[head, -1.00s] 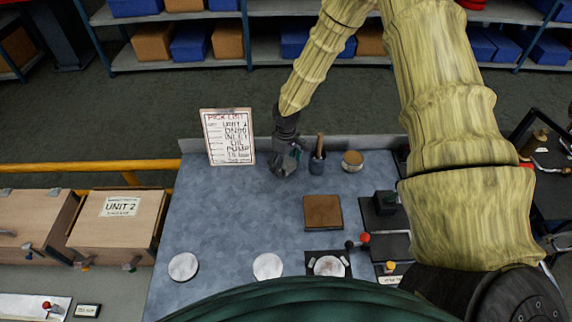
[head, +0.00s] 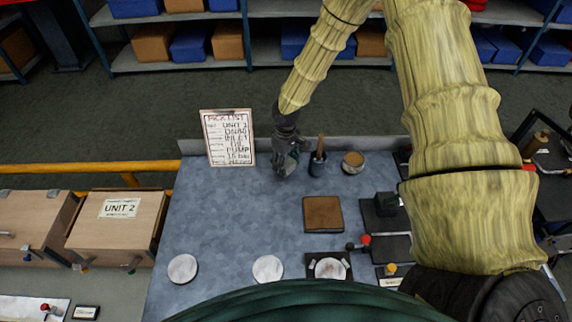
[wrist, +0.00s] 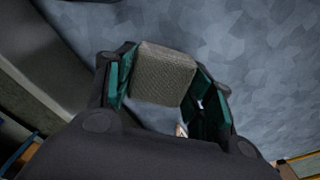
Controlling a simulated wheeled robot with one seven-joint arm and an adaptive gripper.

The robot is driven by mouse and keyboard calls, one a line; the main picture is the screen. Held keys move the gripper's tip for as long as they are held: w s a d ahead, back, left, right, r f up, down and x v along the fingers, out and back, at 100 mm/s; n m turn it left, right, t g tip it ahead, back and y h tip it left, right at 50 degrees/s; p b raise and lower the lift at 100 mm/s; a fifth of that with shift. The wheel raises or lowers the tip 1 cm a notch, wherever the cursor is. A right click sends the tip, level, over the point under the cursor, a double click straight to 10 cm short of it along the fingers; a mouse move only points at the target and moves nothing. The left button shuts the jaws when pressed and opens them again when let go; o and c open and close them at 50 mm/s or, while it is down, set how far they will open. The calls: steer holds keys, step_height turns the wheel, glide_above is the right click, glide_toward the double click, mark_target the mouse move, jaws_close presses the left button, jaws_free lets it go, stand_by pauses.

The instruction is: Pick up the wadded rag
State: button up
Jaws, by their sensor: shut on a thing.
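My gripper (head: 286,168) is at the back of the blue-grey bench top, between the pick list board and a dark cup. In the wrist view my gripper (wrist: 170,95) has its green-lined fingers on both sides of a grey-brown, woven-looking, blocky wad, the rag (wrist: 164,74). The fingers are shut on it. In the head view the rag is mostly hidden by the fingers, and I cannot tell whether it touches the bench.
The dark cup (head: 317,168) with a wooden handle stands close on the right, with a round tin (head: 353,162) beyond it. The pick list board (head: 228,138) stands on the left. A brown square pad (head: 323,214) lies nearer. The left-middle bench (head: 215,215) is clear.

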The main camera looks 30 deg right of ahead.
steer(key=shift+r+b, duration=0.45)
steer(key=shift+r, duration=0.25)
steer(key=s+a+r+b, duration=0.1)
steer(key=s+b, duration=0.1)
steer(key=s, duration=0.3)
steer(key=s+a+r+b, duration=0.1)
steer(key=s+b, duration=0.1)
steer(key=s, duration=0.3)
steer(key=s+a+b, duration=0.2)
steer(key=s, duration=0.3)
steer(key=shift+s+r, duration=0.25)
steer(key=shift+r, duration=0.15)
